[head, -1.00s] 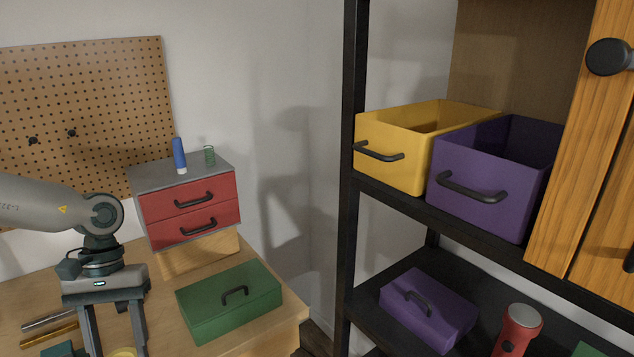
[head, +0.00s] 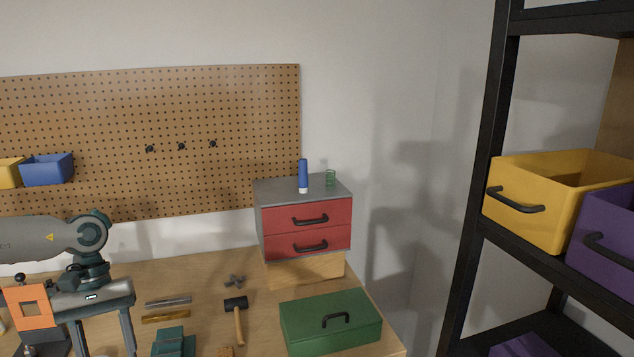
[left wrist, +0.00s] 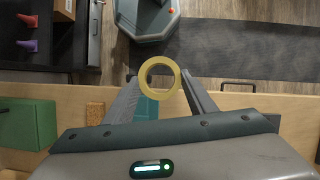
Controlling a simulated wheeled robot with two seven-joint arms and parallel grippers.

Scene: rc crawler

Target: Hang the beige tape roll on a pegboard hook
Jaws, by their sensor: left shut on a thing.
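The beige tape roll (left wrist: 160,60) is a pale yellowish ring between the two fingertips of my left gripper in the left wrist view (left wrist: 160,82). My left gripper is shut on it, with the ring's open hole facing the camera. The brown pegboard (head: 100,115) is on the back wall. It carries three small black hooks (head: 182,146) in a row, which look empty. My right gripper is not in view.
The workbench holds a red drawer unit (head: 307,230), a green toolbox (head: 330,322), a hammer (head: 237,318) and metal bars (head: 167,302). A blue bin (head: 47,169) hangs at the pegboard's left. A black shelf (head: 488,180) with a yellow bin (head: 545,203) stands at right.

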